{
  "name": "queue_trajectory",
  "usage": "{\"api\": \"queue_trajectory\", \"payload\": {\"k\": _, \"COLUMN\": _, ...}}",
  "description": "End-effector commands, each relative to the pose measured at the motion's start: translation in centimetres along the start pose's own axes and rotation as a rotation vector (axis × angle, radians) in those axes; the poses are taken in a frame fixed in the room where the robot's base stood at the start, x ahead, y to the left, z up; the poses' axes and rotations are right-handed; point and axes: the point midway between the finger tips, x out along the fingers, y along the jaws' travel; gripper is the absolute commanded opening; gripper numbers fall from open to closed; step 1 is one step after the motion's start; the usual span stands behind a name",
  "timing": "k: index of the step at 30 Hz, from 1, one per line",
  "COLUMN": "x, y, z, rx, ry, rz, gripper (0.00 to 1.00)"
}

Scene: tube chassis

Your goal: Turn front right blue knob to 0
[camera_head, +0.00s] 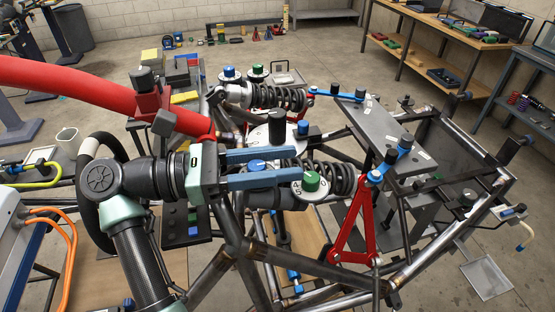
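The front blue knob (257,164) shows in the head view between the two long blue fingers of my gripper (301,164). The fingers reach in from the left, stand apart and extend past the knob. I cannot tell whether they touch it. The knob's dial and its marks are mostly hidden by the fingers. A green knob (311,181) on a pale marked dial sits just right of and below the fingertips, atop a front shock absorber.
A black cylinder (278,125) and a blue-topped fitting (302,129) stand just behind the fingers. Farther back are another blue knob (229,71) and green knob (257,70). A red tube (70,88) crosses the upper left. Chassis tubes surround the area.

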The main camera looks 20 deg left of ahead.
Motion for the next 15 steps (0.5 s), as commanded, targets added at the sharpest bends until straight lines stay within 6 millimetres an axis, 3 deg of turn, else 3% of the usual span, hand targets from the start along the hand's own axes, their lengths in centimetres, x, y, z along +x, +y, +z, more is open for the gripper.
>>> {"api": "queue_trajectory", "payload": {"k": 3, "x": 0.01, "y": 0.01, "z": 0.02, "rx": 0.001, "ry": 0.0, "rz": 0.001, "gripper": 0.62}}
{"api": "queue_trajectory", "payload": {"k": 15, "x": -0.05, "y": 0.05, "z": 0.09, "rx": 0.003, "ry": -0.001, "rz": 0.003, "gripper": 0.62}}
